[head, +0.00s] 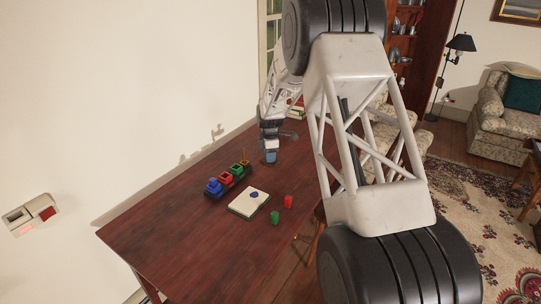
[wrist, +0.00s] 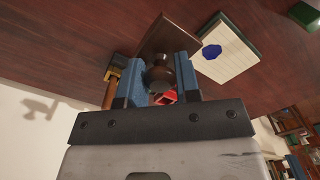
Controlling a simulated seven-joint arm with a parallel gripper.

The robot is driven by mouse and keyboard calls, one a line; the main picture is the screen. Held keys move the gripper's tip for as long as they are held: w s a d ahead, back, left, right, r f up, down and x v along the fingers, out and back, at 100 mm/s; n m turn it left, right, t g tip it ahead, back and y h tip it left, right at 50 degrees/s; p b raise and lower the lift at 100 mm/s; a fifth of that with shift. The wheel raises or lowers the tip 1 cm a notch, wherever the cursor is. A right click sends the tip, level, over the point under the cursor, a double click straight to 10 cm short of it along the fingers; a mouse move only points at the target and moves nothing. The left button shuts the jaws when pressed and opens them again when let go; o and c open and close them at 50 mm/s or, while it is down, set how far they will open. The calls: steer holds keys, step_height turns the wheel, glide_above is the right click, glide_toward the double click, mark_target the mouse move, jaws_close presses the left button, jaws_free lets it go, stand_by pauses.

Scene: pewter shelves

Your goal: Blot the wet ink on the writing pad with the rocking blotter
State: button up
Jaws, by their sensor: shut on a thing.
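My gripper (wrist: 160,72) is shut on the dark round knob of the rocking blotter (wrist: 172,35). The blotter's brown body shows just beyond the blue fingers in the wrist view. In the head view my gripper (head: 270,157) is over the far part of the table, behind and slightly right of the writing pad; the blotter cannot be made out clearly there. The cream writing pad (head: 243,208) lies on the table with a dark blue ink blot (head: 254,195) near its far edge. The pad (wrist: 233,66) and blot (wrist: 211,52) also show in the wrist view, apart from the blotter.
A toy-like row of blue, red, green and yellowish blocks (head: 227,179) stands left of the pad. A green block (head: 275,218) and a red block (head: 288,201) stand right of it. The near part of the dark red table (head: 190,240) is clear. A wall runs along the left.

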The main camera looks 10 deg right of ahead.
steer(key=s+a+f, duration=0.1)
steer(key=s+a, duration=0.7)
steer(key=shift+s+a, duration=0.15)
steer(key=shift+s, duration=0.1)
steer(key=shift+f, duration=0.15)
steer(key=shift+f, duration=2.8)
steer(key=shift+f, duration=0.7)
stand_by(1.0)
steer(key=shift+r, duration=0.1)
step_height(320, 180, up, 7)
stand_by(1.1)
steer(key=shift+w, duration=0.1)
stand_by(0.4)
